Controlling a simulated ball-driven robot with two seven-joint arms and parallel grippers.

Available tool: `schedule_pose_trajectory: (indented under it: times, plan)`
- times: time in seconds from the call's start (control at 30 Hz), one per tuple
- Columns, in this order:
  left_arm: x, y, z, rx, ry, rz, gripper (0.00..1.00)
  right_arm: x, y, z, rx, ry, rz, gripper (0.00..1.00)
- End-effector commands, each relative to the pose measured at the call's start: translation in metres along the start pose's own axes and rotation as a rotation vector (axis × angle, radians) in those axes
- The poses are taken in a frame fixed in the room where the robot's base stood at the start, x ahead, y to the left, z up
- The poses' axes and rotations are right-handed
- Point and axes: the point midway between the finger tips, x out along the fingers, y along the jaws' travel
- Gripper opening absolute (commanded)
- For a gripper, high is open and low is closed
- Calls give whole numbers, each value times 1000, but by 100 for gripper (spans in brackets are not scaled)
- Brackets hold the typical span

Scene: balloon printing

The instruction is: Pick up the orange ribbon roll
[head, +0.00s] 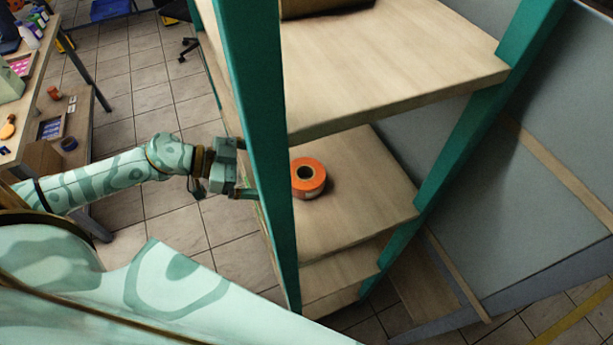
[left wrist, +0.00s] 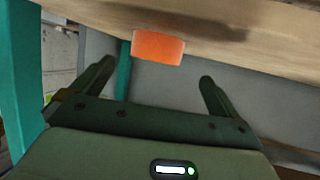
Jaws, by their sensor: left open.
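The orange ribbon roll (head: 308,178) lies flat on a wooden shelf board (head: 350,215) of a teal-framed rack in the head view. In the left wrist view the roll (left wrist: 158,48) is beyond the fingertips, a little left of the middle between them. My left gripper (head: 252,193) is at the left side of the rack, partly hidden by the teal post. In the left wrist view my left gripper (left wrist: 155,78) has its two fingers spread, with nothing between them. The roll is apart from both fingers. My right gripper is not in view.
A teal post (head: 262,130) stands between the head camera and my left gripper. A higher shelf board (head: 390,65) overhangs the roll's shelf. A workbench (head: 30,80) with several items is at the far left. Tiled floor (head: 130,105) is clear between.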

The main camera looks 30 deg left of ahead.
Motion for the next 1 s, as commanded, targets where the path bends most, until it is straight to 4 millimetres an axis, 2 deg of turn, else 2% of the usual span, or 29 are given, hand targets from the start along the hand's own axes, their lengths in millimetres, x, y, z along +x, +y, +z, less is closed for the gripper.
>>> schedule_pose_trajectory:
  times: [0.03, 0.17, 0.37, 0.6, 0.9, 1.0]
  plan:
    - [12, -1, -1, 2, 5, -1, 100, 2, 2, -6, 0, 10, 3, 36]
    - [32, 0, -1, 1, 2, -1, 100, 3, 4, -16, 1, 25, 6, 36]
    - [49, 0, 1, 1, 2, -1, 100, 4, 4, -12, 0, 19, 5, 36]
    - [86, 2, 4, 0, 2, -2, 100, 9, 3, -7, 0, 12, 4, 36]
    - [93, 2, 4, 1, -2, -2, 100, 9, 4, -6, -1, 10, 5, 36]
    - [92, 2, 4, 1, -1, -2, 72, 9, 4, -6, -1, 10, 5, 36]
